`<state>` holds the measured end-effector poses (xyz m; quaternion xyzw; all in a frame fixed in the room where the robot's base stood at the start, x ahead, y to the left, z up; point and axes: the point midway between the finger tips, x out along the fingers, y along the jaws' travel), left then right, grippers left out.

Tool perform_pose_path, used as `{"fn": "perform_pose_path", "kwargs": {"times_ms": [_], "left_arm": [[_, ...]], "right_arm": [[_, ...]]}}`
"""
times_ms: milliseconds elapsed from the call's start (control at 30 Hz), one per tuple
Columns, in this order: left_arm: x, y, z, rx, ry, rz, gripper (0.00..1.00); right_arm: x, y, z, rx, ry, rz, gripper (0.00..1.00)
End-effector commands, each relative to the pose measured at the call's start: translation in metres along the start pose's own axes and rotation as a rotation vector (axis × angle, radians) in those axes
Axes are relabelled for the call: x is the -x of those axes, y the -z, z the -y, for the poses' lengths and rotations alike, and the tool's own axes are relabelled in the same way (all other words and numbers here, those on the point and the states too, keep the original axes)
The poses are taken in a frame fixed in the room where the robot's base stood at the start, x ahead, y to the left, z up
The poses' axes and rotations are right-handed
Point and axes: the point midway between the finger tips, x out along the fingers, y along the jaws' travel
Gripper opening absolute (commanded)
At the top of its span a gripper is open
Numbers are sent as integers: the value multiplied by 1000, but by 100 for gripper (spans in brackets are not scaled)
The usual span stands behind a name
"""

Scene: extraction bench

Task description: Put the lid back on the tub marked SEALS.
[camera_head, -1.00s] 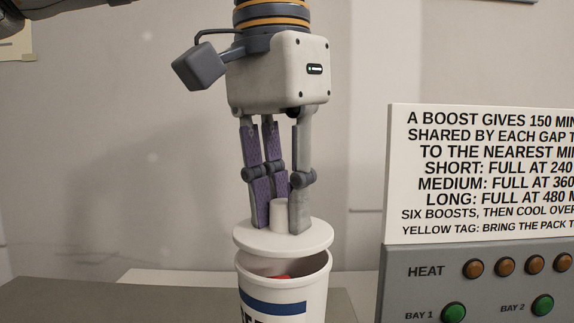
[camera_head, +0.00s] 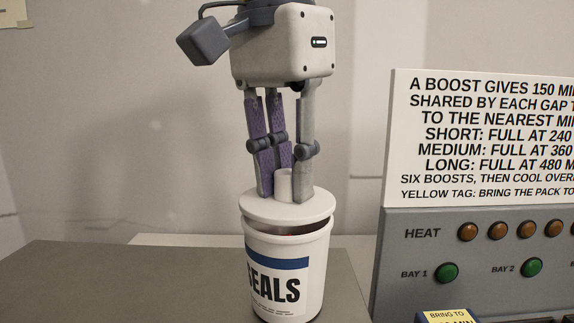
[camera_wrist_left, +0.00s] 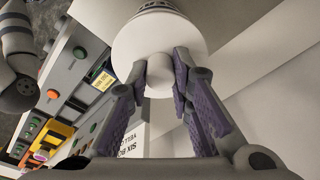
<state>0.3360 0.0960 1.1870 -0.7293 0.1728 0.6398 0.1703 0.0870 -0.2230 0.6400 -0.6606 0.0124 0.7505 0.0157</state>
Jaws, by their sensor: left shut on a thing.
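The white tub marked SEALS (camera_head: 262,275), with a blue band, stands upright on the grey bench. Its round white lid (camera_head: 262,210) is over the tub's mouth, roughly centred, with a narrow dark gap between lid and rim at the front. I cannot tell whether they touch at the back. My left gripper (camera_head: 284,194) points down and is shut on the lid's knob (camera_head: 284,184). In the left wrist view, the fingers grip the knob (camera_wrist_left: 159,76) from both sides, and the lid (camera_wrist_left: 160,35) hides the tub's mouth.
A grey control panel (camera_head: 400,260) with orange and green buttons stands to the right of the tub, under a white text sign (camera_head: 470,150). A yellow label (camera_head: 447,316) shows at the bottom. The grey bench top (camera_head: 120,285) left of the tub is clear.

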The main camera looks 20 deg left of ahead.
Motion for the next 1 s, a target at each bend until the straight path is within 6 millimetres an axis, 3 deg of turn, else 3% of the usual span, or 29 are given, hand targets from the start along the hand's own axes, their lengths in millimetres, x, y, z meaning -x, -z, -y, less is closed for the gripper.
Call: {"fn": "perform_pose_path", "kwargs": {"times_ms": [1000], "left_arm": [[-6, -1, 0, 0, 0, -2, 0]], "right_arm": [[1, 1, 0, 0, 0, -3, 35]]}}
